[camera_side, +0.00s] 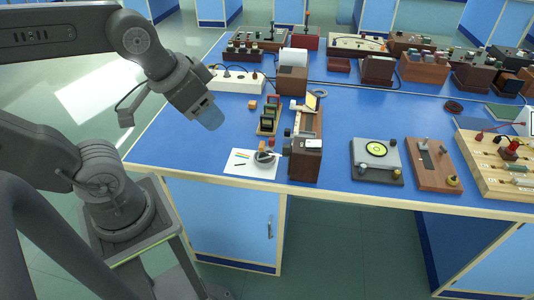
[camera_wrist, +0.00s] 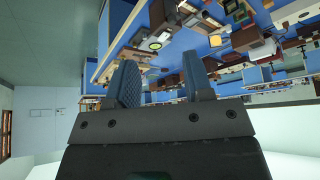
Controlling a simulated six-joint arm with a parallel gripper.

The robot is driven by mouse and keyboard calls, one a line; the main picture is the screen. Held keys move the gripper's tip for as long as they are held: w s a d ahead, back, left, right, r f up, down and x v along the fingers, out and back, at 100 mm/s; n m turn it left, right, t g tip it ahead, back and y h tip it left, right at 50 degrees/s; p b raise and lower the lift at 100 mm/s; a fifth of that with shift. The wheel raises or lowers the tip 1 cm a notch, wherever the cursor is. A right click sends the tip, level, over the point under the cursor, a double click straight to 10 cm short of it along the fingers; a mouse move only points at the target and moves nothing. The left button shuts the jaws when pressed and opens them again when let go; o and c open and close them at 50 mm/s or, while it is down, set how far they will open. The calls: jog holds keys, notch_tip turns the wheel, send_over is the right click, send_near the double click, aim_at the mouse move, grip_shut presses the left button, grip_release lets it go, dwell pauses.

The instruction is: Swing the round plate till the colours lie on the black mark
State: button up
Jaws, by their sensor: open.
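A small dark round plate (camera_side: 264,157) stands at the right part of a white sheet (camera_side: 245,169), near the table's front edge, with a small orange-brown block on it. A short coloured streak (camera_side: 241,154) lies on the sheet, left of the plate. A short black mark (camera_side: 239,163) lies below the streak, apart from it. A brown wooden box instrument (camera_side: 305,160) stands right beside the plate. My gripper (camera_side: 211,119) is above and left of the sheet, in the air and touching nothing. In the wrist view my gripper (camera_wrist: 160,82) shows its two blue fingers apart and empty.
A rack of coloured pieces (camera_side: 268,115) and a small orange block (camera_side: 252,104) stand behind the sheet. A grey device with a yellow-green disc (camera_side: 376,149) lies to the right. A white power strip (camera_side: 236,79) lies further back. The blue table left of the sheet is clear.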

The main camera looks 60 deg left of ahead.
dwell(0.4)
jog(key=n+g, duration=0.6)
jog(key=n, duration=0.3)
send_over(272, 139)
notch_tip(272, 139, down, 14)
jog(key=r, duration=0.1)
notch_tip(272, 139, down, 14)
jog(key=shift+f, duration=0.2)
jog(key=shift+c, duration=0.5)
grip_shut()
